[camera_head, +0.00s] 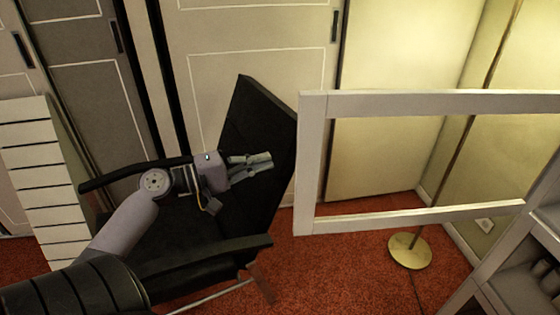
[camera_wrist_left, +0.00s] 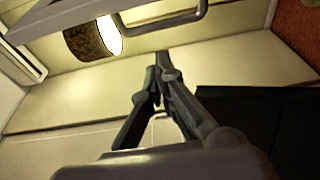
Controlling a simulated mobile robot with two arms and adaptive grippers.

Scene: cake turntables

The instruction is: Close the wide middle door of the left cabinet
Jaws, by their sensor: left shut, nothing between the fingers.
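A white open-framed door (camera_head: 312,165) stands swung out in the right half of the head view, its left upright nearest my gripper. Its panel area looks clear, with the wall visible through it. I cannot tell for sure that this is the wide middle door. My left gripper (camera_head: 262,163) is shut and empty, a little left of that upright and apart from it in the picture, in front of a black chair back. In the left wrist view its fingers (camera_wrist_left: 163,68) are together with nothing between them. My right gripper is not in view.
A black armchair (camera_head: 258,125) stands behind and below my left arm. A white shelf unit (camera_head: 490,290) is at lower right. A lamp base (camera_head: 410,250) stands on red carpet (camera_head: 340,270). Closed panelled doors (camera_head: 250,25) line the back. A lampshade (camera_wrist_left: 88,40) shows in the wrist view.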

